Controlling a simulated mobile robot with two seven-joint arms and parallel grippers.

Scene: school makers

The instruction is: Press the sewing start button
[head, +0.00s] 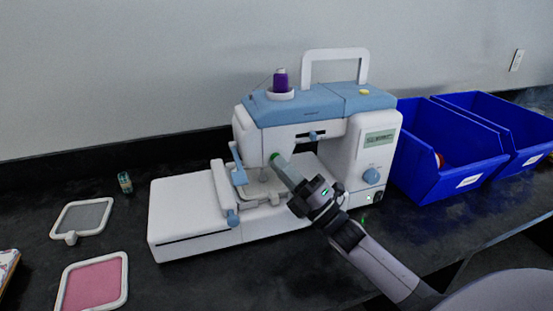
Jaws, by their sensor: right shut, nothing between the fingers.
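A white and light-blue sewing machine (330,130) stands on the dark counter, with a purple thread spool (281,82) on top. A small green button (274,156) shows on the front of its needle head. My right gripper (279,163) comes in from the lower right. It is shut and empty, and its fingertips are at the green button. I cannot tell for sure whether they touch it, and they hide part of it. My left gripper is not in view.
Blue bins (432,150) stand right of the machine. A grey framed hoop (82,218) and a pink framed hoop (92,284) lie on the counter (140,285) at the left. A small bottle (125,182) stands behind them. The wall is close behind.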

